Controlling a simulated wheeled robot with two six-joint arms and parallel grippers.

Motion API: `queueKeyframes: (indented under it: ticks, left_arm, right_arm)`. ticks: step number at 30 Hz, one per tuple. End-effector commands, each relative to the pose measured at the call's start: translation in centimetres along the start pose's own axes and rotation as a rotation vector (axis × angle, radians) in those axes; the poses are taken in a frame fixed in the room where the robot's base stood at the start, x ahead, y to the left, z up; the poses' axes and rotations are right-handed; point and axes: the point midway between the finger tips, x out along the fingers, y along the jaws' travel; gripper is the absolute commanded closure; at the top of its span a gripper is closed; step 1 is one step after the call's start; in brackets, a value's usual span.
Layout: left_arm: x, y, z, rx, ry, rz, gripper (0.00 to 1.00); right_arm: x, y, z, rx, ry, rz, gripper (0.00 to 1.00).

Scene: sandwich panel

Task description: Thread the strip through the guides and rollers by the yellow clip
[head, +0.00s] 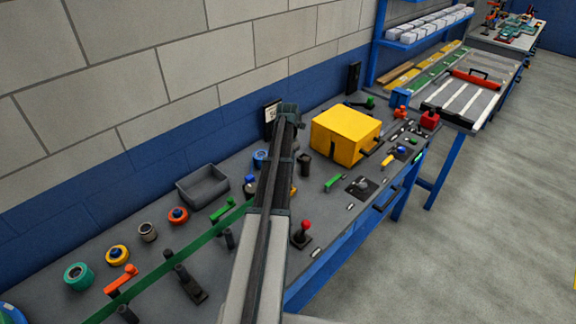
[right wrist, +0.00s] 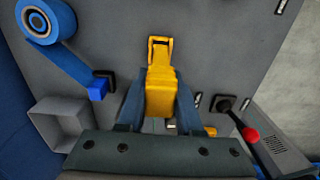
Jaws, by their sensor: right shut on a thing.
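In the right wrist view the yellow clip (right wrist: 160,88) sits between the two blue-grey fingers of my right gripper (right wrist: 159,105), which is shut on it. The grey panel lies behind the clip. In the head view my right arm crosses the middle and hides its own fingers and the clip. A green strip (head: 160,268) runs along the panel from the lower left and passes out of sight behind that arm. Dark upright posts (head: 168,254) stand beside it. I cannot tell whether any strip is joined to the clip. My left gripper is not in view.
A blue roll (right wrist: 38,20) with a blue band stands near a grey bin (right wrist: 55,125). A red-knobbed lever (head: 304,229) stands right of my arm. A large yellow box (head: 346,133) lies beyond. Several coloured rolls line the wall side. Open floor is on the right.

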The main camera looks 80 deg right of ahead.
Motion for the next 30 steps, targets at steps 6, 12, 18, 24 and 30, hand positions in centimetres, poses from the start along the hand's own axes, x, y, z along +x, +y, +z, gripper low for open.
queueKeyframes:
  ticks: [6,12,18,24,30]
  left_arm:
    - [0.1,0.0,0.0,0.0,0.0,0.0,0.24]
    - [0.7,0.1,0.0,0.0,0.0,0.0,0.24]
    - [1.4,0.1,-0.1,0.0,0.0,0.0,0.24]
    - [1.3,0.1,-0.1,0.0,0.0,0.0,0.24]
    - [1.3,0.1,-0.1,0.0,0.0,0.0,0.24]
  right_arm:
    - [0.1,0.0,0.0,0.0,0.0,0.0,1.0]
    - [0.7,0.0,0.0,0.0,0.0,0.0,1.0]
    - [1.4,0.0,0.1,0.0,0.0,0.0,1.0]
    - [1.4,0.0,0.1,0.0,0.0,0.0,1.0]
    - [1.3,0.0,0.1,0.0,0.0,0.0,1.0]
